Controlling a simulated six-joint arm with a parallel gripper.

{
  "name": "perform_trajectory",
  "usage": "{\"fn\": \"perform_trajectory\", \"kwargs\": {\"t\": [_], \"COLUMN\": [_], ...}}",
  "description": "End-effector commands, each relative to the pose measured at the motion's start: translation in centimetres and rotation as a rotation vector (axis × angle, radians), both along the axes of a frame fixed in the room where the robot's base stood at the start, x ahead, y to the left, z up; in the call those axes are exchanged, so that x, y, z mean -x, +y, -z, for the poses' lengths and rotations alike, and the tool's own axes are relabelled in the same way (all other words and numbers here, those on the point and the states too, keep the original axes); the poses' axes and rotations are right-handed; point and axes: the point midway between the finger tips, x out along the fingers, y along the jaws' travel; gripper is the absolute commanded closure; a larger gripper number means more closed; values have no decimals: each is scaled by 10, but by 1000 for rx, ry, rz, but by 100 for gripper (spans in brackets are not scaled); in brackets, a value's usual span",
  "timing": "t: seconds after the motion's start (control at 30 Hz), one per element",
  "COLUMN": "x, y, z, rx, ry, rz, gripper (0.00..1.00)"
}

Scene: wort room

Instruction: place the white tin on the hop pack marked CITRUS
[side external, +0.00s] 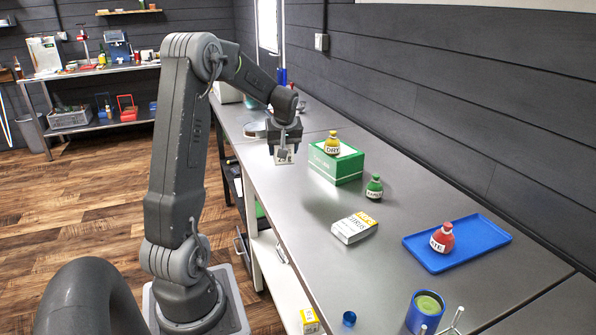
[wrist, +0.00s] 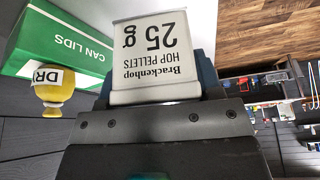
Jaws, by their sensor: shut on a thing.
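The white tin (wrist: 148,62), labelled Brackenhop HOP PELLETS 25 g, is between the jaws of my gripper (wrist: 157,88) and fills the middle of the wrist view, its print upside down. In the side view my gripper (side external: 284,147) holds the tin (side external: 283,157) near the bench's left edge, left of the green box; its height above the bench is hard to tell. The hop pack (side external: 355,228), white with a yellow end and lettering that reads like CITRUS, lies flat on the bench, nearer the camera. Nothing lies on it.
A yellow DRY bottle (side external: 332,145) stands on the green CAN LIDS box (side external: 336,165). A green bottle (side external: 374,187) stands behind the pack. A red bottle (side external: 442,238) stands on a blue tray (side external: 484,236). A blue cup (side external: 424,312) and small blue object (side external: 349,318) are in front.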

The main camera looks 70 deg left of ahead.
Motion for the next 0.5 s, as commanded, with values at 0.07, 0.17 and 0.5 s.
{"fn": "perform_trajectory", "kwargs": {"t": [0.07,0.17,0.5], "x": [-6,-15,-23], "y": [-15,-47,-158], "z": [-6,-16,-40], "rx": [-1,1,-1], "ry": [-2,-3,-3], "rz": [50,157,541], "gripper": [67,67,67]}}
